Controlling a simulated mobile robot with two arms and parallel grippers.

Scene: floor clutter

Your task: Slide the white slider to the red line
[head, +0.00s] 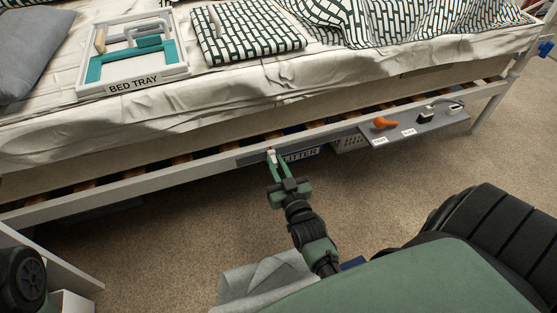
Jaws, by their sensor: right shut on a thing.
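The white slider (272,154) sits on a dark strip (250,158) fixed to the bed's side rail. A small red mark (270,148) shows at the slider's upper edge; I cannot tell exactly how the two line up. My right gripper (273,160), with green fingers, reaches up to the strip and is shut on the slider. The fingers hide part of the slider and strip. My left gripper is not in view.
A grey shelf (440,122) on the rail to the right holds an orange object (385,123) and dark items. A sign reading "LITTER" (304,153) is right of the gripper. A bed tray (130,85) lies on the bed. Carpet (170,240) is clear on the left.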

